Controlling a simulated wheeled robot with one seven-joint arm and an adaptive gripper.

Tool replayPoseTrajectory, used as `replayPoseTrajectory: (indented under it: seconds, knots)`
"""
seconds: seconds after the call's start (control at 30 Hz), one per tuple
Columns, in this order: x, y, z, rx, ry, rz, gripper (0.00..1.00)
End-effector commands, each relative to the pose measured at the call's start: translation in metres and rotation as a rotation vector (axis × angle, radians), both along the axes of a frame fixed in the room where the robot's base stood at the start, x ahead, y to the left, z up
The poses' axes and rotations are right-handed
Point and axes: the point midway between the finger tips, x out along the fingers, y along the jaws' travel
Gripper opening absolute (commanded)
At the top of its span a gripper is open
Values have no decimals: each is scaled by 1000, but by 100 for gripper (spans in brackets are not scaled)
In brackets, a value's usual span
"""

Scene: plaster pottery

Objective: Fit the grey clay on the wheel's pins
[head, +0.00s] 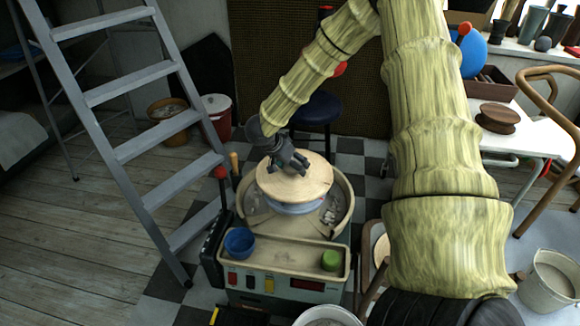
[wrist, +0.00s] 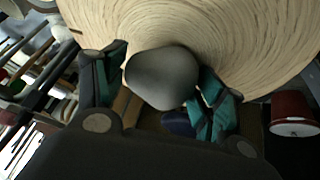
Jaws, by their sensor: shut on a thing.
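The grey clay (wrist: 162,77) is a smooth rounded lump, seen in the wrist view between my two fingers. My gripper (head: 291,163) is shut on it, low over a round pale wooden disc (head: 311,183). In the head view my fingers cover the clay or blend with it. The disc fills the top of the wrist view (wrist: 235,40). It lies over the bluish-grey wheel head (head: 300,208) of the potter's wheel. The pins are hidden, and I cannot tell whether the disc rests fully on the wheel head.
The wheel's basin (head: 343,207) surrounds the disc. A blue bowl (head: 239,243) and a green block (head: 331,260) are on its front tray (head: 285,258). A ladder (head: 130,97) stands at left, a dark blue stool (head: 318,108) behind, and a white table (head: 525,140) at right.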

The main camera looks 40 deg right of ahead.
Motion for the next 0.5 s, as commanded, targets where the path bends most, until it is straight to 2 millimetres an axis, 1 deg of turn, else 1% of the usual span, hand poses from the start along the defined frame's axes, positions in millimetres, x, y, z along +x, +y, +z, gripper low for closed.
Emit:
replayPoseTrajectory:
  seconds: [0.17,0.5]
  knots:
    - [-2,-4,-3,-1,-2,-6,10]
    - [-1,-3,-18,-1,-3,-4,10]
